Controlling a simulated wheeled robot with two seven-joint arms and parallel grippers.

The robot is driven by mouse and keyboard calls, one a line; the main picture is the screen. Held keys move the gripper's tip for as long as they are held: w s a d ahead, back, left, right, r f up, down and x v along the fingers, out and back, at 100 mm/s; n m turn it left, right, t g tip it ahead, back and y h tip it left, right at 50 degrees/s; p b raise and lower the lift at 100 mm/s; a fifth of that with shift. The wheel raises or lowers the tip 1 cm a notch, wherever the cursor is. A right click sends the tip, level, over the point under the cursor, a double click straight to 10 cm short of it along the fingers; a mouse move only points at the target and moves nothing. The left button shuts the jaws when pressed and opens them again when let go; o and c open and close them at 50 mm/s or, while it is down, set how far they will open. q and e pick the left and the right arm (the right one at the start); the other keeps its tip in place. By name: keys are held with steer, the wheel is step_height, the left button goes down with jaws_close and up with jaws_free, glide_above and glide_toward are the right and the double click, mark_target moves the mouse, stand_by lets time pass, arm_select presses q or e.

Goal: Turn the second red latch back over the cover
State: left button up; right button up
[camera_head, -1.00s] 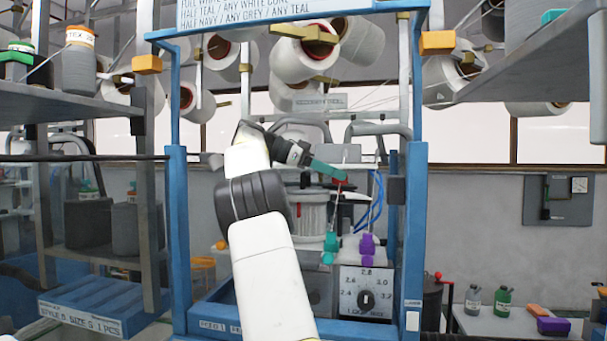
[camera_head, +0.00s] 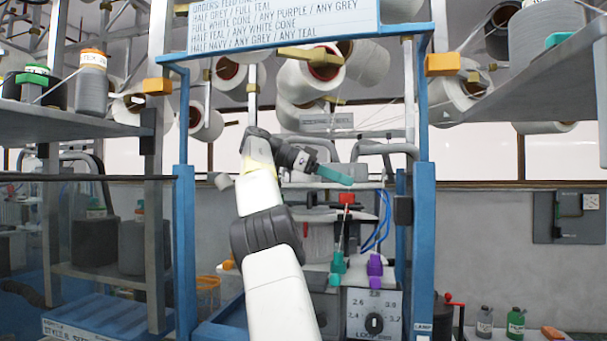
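A small red part (camera_head: 346,198), which looks like a latch, shows on the knitting machine behind the blue frame. My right arm comes up from the bottom middle. Its gripper (camera_head: 334,174), with teal fingers, is just above and left of the red part, with a small gap in the picture. The fingers overlap into one bar, so I cannot tell whether they are open or shut. I see nothing held in them. A second red latch cannot be made out. The cover is largely hidden behind my arm and cannot be made out clearly. My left gripper is not in view.
Blue posts (camera_head: 424,230) stand on both sides of the machine. A teal clip (camera_head: 337,264) and a purple clip (camera_head: 375,268) hang above the dial box (camera_head: 374,312). White yarn cones (camera_head: 310,75) hang above. Shelves flank the frame.

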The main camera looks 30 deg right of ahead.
steer(key=s+a+r, duration=0.1)
steer(key=s+a, duration=0.9)
steer(key=s, duration=0.2)
steer(key=shift+s+r, duration=0.2)
steer(key=shift+r, duration=0.05)
stand_by(0.6)
